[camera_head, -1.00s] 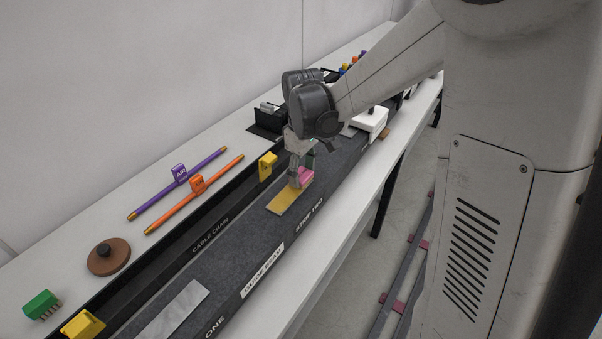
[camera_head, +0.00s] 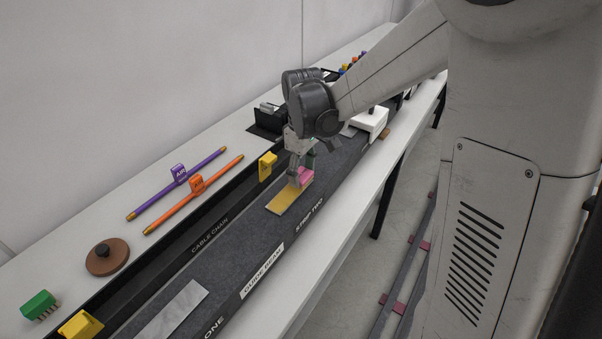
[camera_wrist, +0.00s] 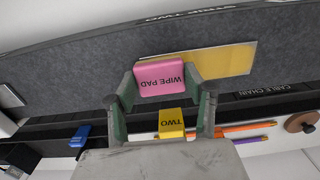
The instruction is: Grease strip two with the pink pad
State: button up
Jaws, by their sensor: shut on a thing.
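The pink pad (camera_wrist: 160,78), labelled WIPE PAD, sits between the two fingers of my gripper (camera_wrist: 160,84), which is shut on it. In the head view my gripper (camera_head: 299,180) holds the pink pad (camera_head: 306,174) down at the far end of strip two (camera_head: 284,202). Strip two is a yellow-gold plate on the dark guide beam, beside the STRIP TWO lettering. In the wrist view the strip (camera_wrist: 228,60) runs from under the pad to the right. Whether the pad touches the strip is hidden.
A yellow block labelled TWO (camera_wrist: 171,122) stands on the cable chain's side. Silvery strip one (camera_head: 172,310) lies nearer on the beam. Purple (camera_head: 178,183) and orange (camera_head: 195,194) tubes, a brown disc (camera_head: 108,257) and a green block (camera_head: 40,305) lie left. A white block (camera_head: 371,122) stands beyond my gripper.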

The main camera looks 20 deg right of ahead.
jog(key=shift+w+d, duration=0.4)
jog(key=shift+d, duration=0.15)
jog(key=shift+r+p, duration=0.35)
jog(key=shift+r, duration=0.5)
